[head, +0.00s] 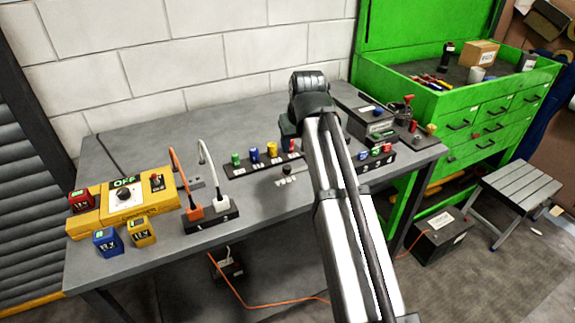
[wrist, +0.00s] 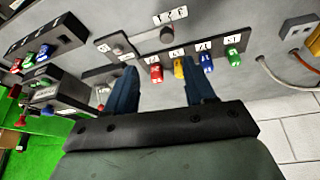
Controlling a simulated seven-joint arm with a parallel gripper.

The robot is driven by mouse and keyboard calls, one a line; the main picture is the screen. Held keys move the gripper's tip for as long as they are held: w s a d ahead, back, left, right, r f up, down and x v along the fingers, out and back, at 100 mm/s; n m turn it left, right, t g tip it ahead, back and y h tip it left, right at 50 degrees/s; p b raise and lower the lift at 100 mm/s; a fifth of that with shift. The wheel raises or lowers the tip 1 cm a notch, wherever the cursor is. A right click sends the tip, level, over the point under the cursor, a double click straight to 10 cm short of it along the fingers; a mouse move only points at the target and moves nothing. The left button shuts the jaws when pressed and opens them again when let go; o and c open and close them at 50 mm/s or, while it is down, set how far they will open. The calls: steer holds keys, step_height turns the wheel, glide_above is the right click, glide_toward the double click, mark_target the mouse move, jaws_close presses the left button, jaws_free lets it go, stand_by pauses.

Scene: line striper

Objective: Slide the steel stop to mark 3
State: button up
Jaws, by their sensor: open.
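My gripper (wrist: 159,76) is open and empty in the wrist view, its two blue fingers spread above the bench. A small plate with the marks 1, 2 and 3 (wrist: 170,15) lies beyond the fingertips. A dark round knob (wrist: 167,33) stands beside the marks, apart from the fingers. It also shows in the head view as a dark knob (head: 287,170) left of my arm. A greyish round piece (wrist: 117,48) sits on a plate nearer the left finger. I cannot tell for sure which of these is the steel stop, or which mark it stands at.
A rack with red, yellow, blue and green pieces (wrist: 180,68) lies close by the fingers. A dark box (head: 366,118) and more coloured pieces stand right of my arm. A yellow OFF unit (head: 138,200) and a plug strip (head: 211,214) occupy the left bench. The front middle is clear.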

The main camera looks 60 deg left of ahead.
mark_target(287, 167)
steer(key=x, duration=0.8)
steer(key=s+a+x, duration=0.1)
steer(key=x, duration=0.4)
steer(key=shift+r, duration=0.1)
steer(key=shift+c, duration=0.3)
jaws_close()
stand_by(0.3)
